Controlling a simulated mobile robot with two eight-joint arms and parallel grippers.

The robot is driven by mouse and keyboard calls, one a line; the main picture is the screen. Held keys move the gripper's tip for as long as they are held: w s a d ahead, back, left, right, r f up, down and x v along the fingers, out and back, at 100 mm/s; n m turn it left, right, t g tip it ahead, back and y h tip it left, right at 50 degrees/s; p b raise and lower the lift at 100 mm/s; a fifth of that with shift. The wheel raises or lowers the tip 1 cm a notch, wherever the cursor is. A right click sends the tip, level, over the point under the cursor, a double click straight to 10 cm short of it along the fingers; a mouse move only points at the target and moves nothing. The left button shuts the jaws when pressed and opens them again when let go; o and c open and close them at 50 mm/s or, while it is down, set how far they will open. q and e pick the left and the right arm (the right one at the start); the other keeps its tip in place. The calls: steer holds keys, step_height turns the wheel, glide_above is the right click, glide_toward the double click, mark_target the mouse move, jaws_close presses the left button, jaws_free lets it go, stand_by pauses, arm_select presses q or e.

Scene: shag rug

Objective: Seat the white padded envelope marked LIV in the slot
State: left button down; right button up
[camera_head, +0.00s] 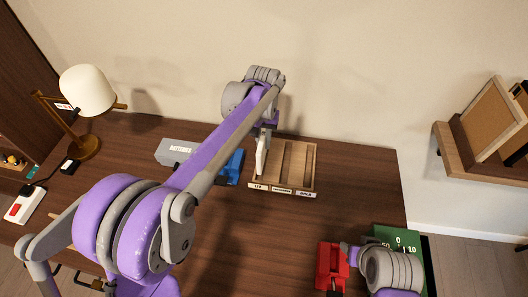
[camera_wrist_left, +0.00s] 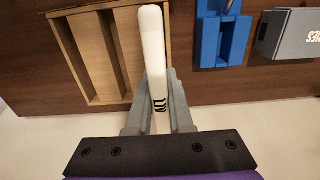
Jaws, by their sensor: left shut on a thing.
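The white padded envelope (camera_head: 262,157) stands on edge in my left gripper (camera_head: 268,124). In the left wrist view the envelope (camera_wrist_left: 153,50) is between the two grey fingers of the left gripper (camera_wrist_left: 157,105), with dark lettering on its edge. The wooden slotted rack (camera_head: 298,166) has several labels on its front edge; the left one seems to read LIV. The envelope is at the rack's left compartment; whether its lower edge is inside cannot be told. The rack's bare slots show in the wrist view (camera_wrist_left: 95,60). My right gripper (camera_head: 347,250) is beside a red object (camera_head: 331,268); its fingers are unclear.
A blue holder (camera_head: 232,166) and a grey box marked BATTERIES (camera_head: 175,151) stand left of the rack. A lamp (camera_head: 88,92) and a power strip (camera_head: 24,205) are at the far left. A green mat (camera_head: 398,236) lies at the right. The table right of the rack is clear.

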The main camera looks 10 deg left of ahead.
mark_target(264, 152)
arm_select(q)
steer(key=shift+w+f, duration=0.1)
steer(key=shift+f, duration=2.6)
arm_select(e)
steer(key=shift+f, duration=0.25)
arm_select(q)
steer(key=shift+f, duration=0.1)
steer(key=shift+f+b, duration=0.1)
steer(key=shift+b, duration=0.25)
arm_select(e)
steer(key=shift+f, duration=0.15)
arm_select(q)
steer(key=c, duration=0.8)
jaws_free()
